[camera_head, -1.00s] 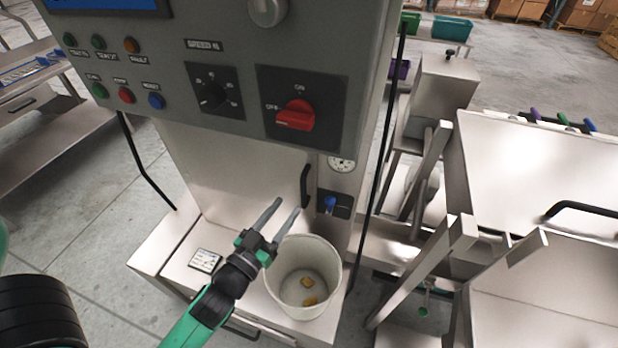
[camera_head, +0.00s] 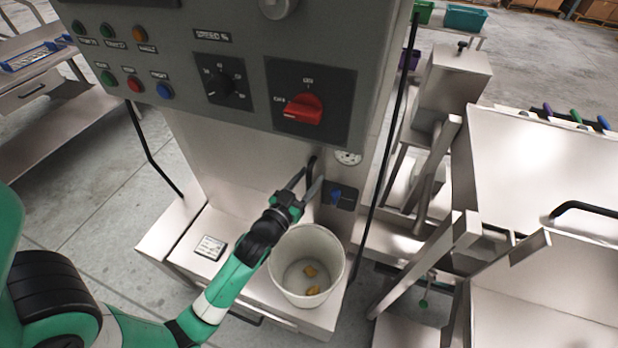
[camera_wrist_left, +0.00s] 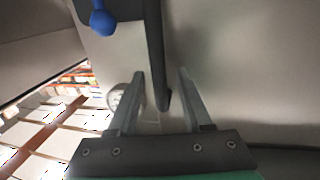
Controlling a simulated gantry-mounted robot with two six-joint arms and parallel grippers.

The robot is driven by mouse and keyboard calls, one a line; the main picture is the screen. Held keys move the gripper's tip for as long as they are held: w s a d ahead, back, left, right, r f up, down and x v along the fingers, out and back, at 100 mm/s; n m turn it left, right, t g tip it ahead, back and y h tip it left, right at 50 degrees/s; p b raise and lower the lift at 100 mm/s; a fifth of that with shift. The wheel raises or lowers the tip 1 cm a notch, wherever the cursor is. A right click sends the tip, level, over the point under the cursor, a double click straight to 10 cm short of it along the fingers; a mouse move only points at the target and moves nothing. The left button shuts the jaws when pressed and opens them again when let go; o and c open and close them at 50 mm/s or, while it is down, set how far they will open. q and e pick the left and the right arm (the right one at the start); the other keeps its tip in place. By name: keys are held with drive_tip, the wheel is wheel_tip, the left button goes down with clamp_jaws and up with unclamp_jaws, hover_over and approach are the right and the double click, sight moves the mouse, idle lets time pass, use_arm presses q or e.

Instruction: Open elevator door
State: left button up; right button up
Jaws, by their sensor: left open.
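The door is the pale metal panel (camera_head: 235,148) under the grey control box, with a dark vertical handle (camera_head: 311,166) at its right edge. My left gripper (camera_head: 306,179) is open at the handle, with its fingers pointing up toward it. In the left wrist view the handle (camera_wrist_left: 154,50) comes down between the two open fingers (camera_wrist_left: 161,75), with gaps visible on both sides. The door looks shut against the cabinet. The gripper partly hides the handle in the head view. My right gripper is not in view.
A white bucket (camera_head: 339,272) with yellowish pieces inside stands on the ledge just below my left gripper. A red rotary switch (camera_head: 304,109) is above. Metal frames (camera_head: 440,190) stand to the right.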

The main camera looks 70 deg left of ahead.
use_arm(q)
drive_tip(key=shift+c, duration=0.2)
clamp_jaws()
idle(1.3)
